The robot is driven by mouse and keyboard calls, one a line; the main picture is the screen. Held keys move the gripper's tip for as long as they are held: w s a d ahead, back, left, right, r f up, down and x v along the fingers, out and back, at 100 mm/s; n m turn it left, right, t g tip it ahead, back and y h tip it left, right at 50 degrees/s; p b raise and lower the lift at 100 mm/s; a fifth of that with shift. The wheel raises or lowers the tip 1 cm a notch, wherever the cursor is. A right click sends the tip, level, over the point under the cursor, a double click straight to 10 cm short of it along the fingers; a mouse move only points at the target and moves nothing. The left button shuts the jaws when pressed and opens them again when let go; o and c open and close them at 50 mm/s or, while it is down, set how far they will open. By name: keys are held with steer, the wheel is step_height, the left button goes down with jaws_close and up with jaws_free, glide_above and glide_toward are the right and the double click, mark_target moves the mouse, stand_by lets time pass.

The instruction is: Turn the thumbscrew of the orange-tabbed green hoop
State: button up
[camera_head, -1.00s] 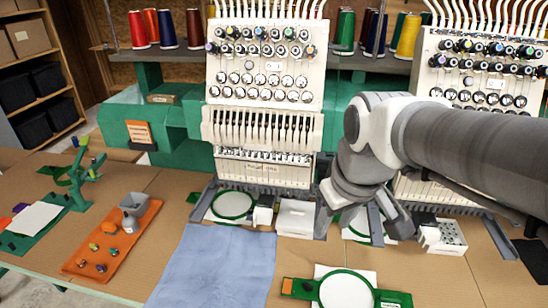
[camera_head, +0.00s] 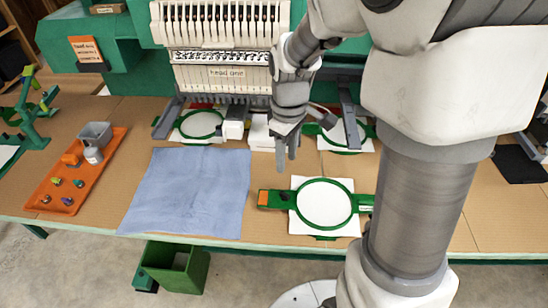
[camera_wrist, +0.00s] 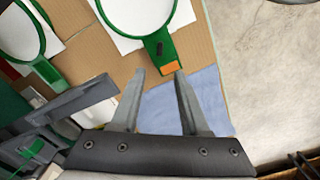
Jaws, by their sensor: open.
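The orange-tabbed green hoop (camera_head: 324,228) lies flat on the table near its front edge, over white fabric. Its orange tab (camera_head: 264,197) is at the left end of its bracket. In the wrist view the hoop's bracket (camera_wrist: 152,43) points toward my fingers. A small dark thumbscrew (camera_wrist: 159,48) stands on the bracket beside the orange tab. My gripper (camera_head: 286,155) is open and empty, above the table and behind the hoop's tab end in the head view. In the wrist view its fingertips (camera_wrist: 159,72) appear around the orange tab, apart from it.
A blue cloth (camera_head: 190,190) lies left of the hoop. Other green hoops (camera_head: 201,124) sit under the embroidery machine (camera_head: 222,75). An orange tray (camera_head: 70,180) with small parts is at the left. A green bin (camera_head: 180,268) is below the table edge.

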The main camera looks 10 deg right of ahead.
mark_target(285, 194)
step_height(285, 194, down, 13)
steer(key=shift+r+b, duration=0.1)
steer(key=shift+b, duration=0.75)
jaws_close()
